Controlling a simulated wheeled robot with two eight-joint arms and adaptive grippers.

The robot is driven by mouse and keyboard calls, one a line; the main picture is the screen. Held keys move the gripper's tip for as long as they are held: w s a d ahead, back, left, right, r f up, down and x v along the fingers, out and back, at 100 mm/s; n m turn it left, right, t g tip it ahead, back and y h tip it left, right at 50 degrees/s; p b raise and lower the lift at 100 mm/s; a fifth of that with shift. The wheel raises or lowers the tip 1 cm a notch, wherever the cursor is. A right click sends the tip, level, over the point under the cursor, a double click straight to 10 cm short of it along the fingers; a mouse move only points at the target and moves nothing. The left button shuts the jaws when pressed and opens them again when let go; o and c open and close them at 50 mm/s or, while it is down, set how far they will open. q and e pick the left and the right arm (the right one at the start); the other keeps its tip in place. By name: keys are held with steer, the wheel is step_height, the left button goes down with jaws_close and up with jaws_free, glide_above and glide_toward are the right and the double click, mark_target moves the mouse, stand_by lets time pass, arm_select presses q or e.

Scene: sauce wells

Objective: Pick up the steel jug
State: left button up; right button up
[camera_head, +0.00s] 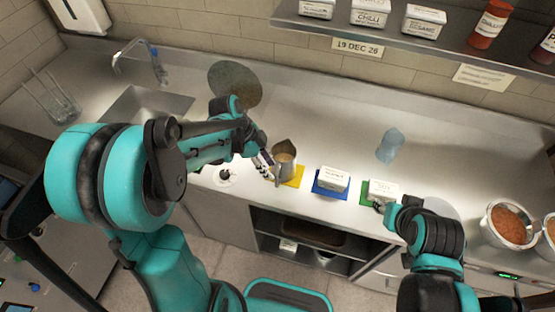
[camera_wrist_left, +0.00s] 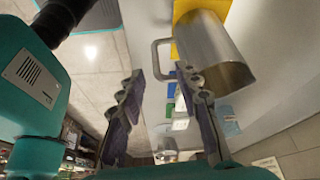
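The steel jug (camera_head: 285,163) stands upright on a yellow mat (camera_head: 297,181) on the counter, with brownish contents showing at its mouth. In the left wrist view the jug (camera_wrist_left: 215,55) is large at the upper right, its handle (camera_wrist_left: 155,58) reaching left. My left gripper (camera_head: 265,163) is just left of the jug in the head view. In the left wrist view its two fingers (camera_wrist_left: 160,78) are apart, with the handle just ahead of the gap. Contact is not clear. My right gripper (camera_head: 379,207) is near the green mat; its fingers are too small to read.
White tubs stand on a blue mat (camera_head: 322,189) and a green mat (camera_head: 366,198) right of the jug. A bluish glass (camera_head: 390,146) stands behind them. Red-filled bowls (camera_head: 511,224) are far right. A shelf (camera_head: 400,32) overhangs the back; the sink (camera_head: 148,106) is left.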

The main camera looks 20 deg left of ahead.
mark_target(276, 181)
arm_select(q)
steer(key=x, duration=0.2)
steer(key=b+x, duration=0.1)
steer(key=x, duration=0.1)
steer(key=b+x, duration=0.1)
steer(key=x, duration=0.1)
steer(key=shift+s+f, duration=0.4)
steer(key=shift+f, duration=0.05)
steer(key=shift+d+f, duration=0.25)
steer(key=shift+f, duration=0.15)
jaws_close()
